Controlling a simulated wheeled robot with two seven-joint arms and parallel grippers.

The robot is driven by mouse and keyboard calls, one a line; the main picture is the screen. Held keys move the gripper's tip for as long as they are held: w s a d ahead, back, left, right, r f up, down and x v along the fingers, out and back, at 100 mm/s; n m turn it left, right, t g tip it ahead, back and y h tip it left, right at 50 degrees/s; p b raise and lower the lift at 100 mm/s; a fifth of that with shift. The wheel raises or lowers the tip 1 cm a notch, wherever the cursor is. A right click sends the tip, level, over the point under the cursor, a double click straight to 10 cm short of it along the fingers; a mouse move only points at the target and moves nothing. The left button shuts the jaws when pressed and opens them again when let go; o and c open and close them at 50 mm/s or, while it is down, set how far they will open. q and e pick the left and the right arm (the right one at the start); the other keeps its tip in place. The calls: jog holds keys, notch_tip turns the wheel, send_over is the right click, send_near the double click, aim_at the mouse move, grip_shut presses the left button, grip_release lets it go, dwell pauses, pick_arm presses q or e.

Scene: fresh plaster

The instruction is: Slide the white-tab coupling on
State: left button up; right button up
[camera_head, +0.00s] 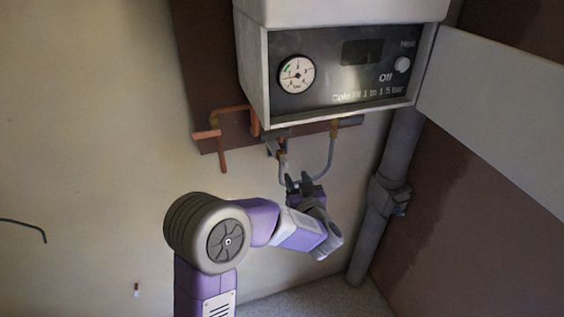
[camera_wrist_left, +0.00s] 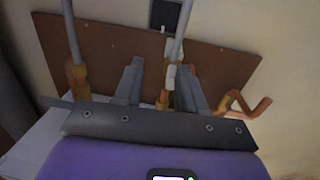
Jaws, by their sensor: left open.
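The white-tab coupling (camera_wrist_left: 171,76) is on the end of a grey hose (camera_wrist_left: 181,38) in the left wrist view, above a copper-coloured pipe end (camera_wrist_left: 162,100). I cannot tell whether the two are joined. In the head view the coupling (camera_head: 283,158) is small, below the valve under the boiler. My left gripper (camera_head: 298,180) is open just below the hose loop. In the wrist view its fingers (camera_wrist_left: 160,66) stand either side of the coupling, nearer the right finger; contact is unclear. My right gripper is not in view.
The boiler (camera_head: 340,75) with its gauge hangs directly above. The hose's other end meets a brass fitting (camera_wrist_left: 78,76). Copper pipes (camera_head: 222,140) stick out left of the hose. A thick grey pipe (camera_head: 388,190) runs down at right. The open flap (camera_head: 490,105) juts out at upper right.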

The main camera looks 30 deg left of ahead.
aim_at(282, 156)
pick_arm(q)
jog(key=r, duration=0.1)
jog(key=a+r+n+y, duration=0.1)
jog(key=s+r+g, duration=0.1)
jog(key=shift+a+y, duration=0.3)
jog(key=shift+y, duration=0.1)
jog(key=x, duration=0.7)
jog(key=shift+w, duration=0.1)
jog(key=shift+f, duration=0.1)
grip_shut()
